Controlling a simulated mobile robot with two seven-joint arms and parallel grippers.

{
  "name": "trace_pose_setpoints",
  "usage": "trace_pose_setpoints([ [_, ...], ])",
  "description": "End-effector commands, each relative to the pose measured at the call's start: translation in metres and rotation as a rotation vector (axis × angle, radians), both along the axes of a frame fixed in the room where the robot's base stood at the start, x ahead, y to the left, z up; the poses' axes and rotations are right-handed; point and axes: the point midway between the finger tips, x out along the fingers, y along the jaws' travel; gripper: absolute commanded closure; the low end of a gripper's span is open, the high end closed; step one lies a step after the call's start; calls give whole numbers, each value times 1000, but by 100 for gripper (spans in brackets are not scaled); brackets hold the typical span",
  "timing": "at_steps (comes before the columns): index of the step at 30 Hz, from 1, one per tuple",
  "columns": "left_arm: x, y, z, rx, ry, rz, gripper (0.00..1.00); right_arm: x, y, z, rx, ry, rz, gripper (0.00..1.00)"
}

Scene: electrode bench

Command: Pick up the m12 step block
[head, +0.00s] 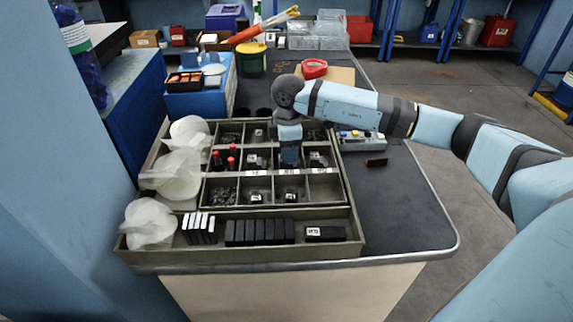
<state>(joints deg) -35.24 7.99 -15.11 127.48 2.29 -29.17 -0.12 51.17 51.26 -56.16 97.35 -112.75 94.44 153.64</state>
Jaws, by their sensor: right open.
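My right arm comes in from the right, and its gripper (289,160) points down over the middle of the compartment tray (357,250). The gripper is open, with nothing visible between its fingers. Small dark blocks with white labels sit in several compartments, among them one front-row block (291,197) just below the gripper and one to its left (256,198). A longer dark labelled block (325,234) lies in the front trough. The labels are too small to read surely, so I cannot tell which is the m12 step block. The gripper hides part of the middle compartments. My left gripper is not in view.
Red-topped pieces (231,153) stand in a left compartment. Crumpled translucent bags (150,223) lie along the left. A grey device (361,142) and a small dark block (376,162) lie right of the tray.

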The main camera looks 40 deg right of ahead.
Motion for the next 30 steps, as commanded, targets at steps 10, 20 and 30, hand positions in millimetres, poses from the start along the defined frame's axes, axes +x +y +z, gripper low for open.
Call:
trace_pose_setpoints([
  [10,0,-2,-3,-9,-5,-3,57,1,4,-33,0,0,0,53],
  [20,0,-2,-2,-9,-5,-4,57,1,4,-32,0,-1,0,100],
  [30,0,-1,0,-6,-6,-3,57,1,4,-20,0,-3,1,100],
])
